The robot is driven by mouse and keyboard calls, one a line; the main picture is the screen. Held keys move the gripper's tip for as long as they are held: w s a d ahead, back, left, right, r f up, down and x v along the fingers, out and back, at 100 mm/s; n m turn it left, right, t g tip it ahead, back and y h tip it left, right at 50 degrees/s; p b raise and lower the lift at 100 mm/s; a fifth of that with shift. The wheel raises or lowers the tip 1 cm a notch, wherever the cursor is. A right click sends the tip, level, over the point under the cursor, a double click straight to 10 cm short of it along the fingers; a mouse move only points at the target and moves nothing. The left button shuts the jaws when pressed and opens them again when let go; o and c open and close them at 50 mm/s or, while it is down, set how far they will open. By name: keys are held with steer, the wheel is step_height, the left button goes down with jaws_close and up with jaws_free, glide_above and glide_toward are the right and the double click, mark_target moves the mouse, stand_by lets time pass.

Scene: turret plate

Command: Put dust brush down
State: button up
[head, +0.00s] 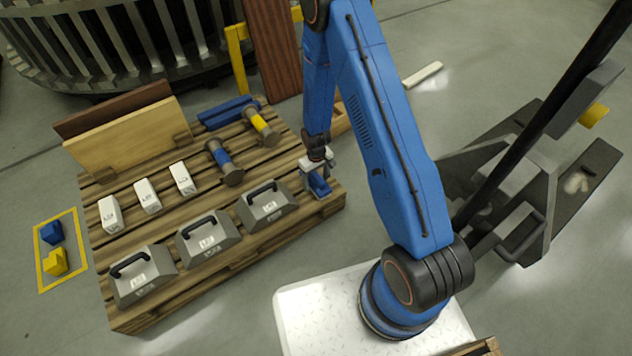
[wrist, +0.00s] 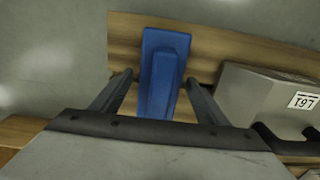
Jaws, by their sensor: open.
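The dust brush appears to be the blue piece (head: 319,184) on the right end of the wooden pallet, under my gripper (head: 320,168). In the wrist view the blue piece (wrist: 164,58) lies on a wooden slat between the two fingers of my gripper (wrist: 160,78). The jaws are open, with a gap on each side of the blue piece. Its near end is hidden by the gripper body, and bristles do not show.
The pallet (head: 216,262) also bears several grey weights with black handles; the nearest (head: 266,203) is just left of my gripper. A pallet jack (head: 540,170) is at right.

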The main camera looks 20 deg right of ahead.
step_height(320, 180, up, 11)
steer(key=shift+r, duration=0.1)
steer(key=s+d+r+m+t, duration=0.1)
steer(key=s+r, duration=0.2)
steer(key=r, duration=0.7)
steer(key=s+d+r+t, duration=0.1)
steer(key=s+d+r, duration=0.15)
steer(key=r, duration=0.75)
steer(key=s+r+m, duration=0.1)
steer(key=s+r, duration=0.3)
steer(key=r, duration=0.7)
steer(key=s+d+r+t, duration=0.1)
steer(key=s+r, duration=0.5)
steer(key=s, duration=0.6)
steer(key=s+d+r+m+t, duration=0.1)
steer(key=s+d+r, duration=0.1)
steer(key=s+r, duration=0.5)
steer(key=s, duration=0.4)
steer(key=shift+s+d+r+m+t, duration=0.2)
steer(key=shift+s+r+m+t, duration=0.1)
steer(key=shift+s+t, duration=0.1)
steer(key=shift+o, duration=0.6)
